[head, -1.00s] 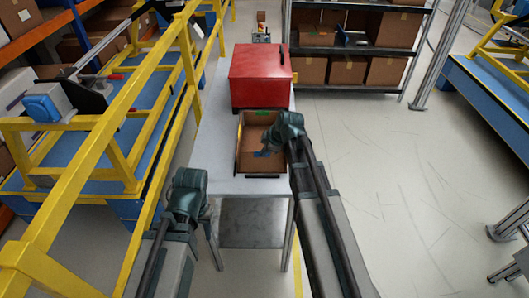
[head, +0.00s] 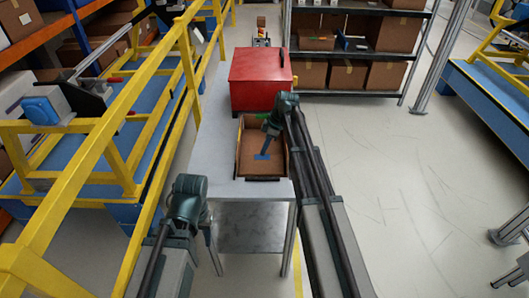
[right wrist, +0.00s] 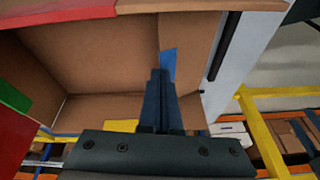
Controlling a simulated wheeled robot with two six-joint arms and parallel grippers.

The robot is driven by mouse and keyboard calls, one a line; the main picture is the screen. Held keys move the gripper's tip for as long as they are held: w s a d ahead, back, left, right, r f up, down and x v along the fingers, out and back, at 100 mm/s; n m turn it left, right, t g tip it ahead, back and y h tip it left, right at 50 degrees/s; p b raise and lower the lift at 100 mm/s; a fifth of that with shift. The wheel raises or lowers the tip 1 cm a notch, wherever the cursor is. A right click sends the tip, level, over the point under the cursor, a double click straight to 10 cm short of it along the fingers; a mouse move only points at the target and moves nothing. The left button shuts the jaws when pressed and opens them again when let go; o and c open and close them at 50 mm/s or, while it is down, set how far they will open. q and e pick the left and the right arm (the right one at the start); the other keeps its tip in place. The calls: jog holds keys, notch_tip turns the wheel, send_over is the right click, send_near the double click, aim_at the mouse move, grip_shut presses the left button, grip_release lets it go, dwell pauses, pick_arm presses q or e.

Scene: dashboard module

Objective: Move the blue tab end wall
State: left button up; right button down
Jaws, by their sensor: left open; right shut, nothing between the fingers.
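The brown cardboard box (head: 246,165) stands open on the grey table, in front of a red box. Its blue tab (head: 262,157) shows inside, toward the near end; it also shows in the right wrist view (right wrist: 169,62), just beyond my fingertips. I cannot tell whether the wall bearing it stands or leans. My right gripper (head: 265,151) reaches down into the box, shut and empty, its fingertips close to the blue tab; contact cannot be told. Its fingers show in the right wrist view (right wrist: 160,75). My left gripper (head: 205,215) is open, left of the table's near end; its fingertips are unclear.
The red box (head: 260,80) stands directly behind the cardboard box. A green tab (head: 253,117) marks the far end. The table top (head: 217,140) is clear on the left. A yellow railing (head: 115,100) runs along the left side; open floor lies to the right.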

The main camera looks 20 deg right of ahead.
jog(key=shift+w+d+f+b, duration=0.15)
jog(key=shift+w+f+b, duration=0.25)
jog(key=shift+f+b, duration=0.2)
jog(key=shift+w+d+f+b, duration=0.1)
jog(key=shift+w+f+b, duration=0.35)
jog(key=shift+f, duration=0.25)
jog(key=shift+s, duration=0.2)
jog(key=shift+s+a, duration=0.2)
jog(key=shift+s, duration=0.4)
jog(key=shift+r, duration=0.15)
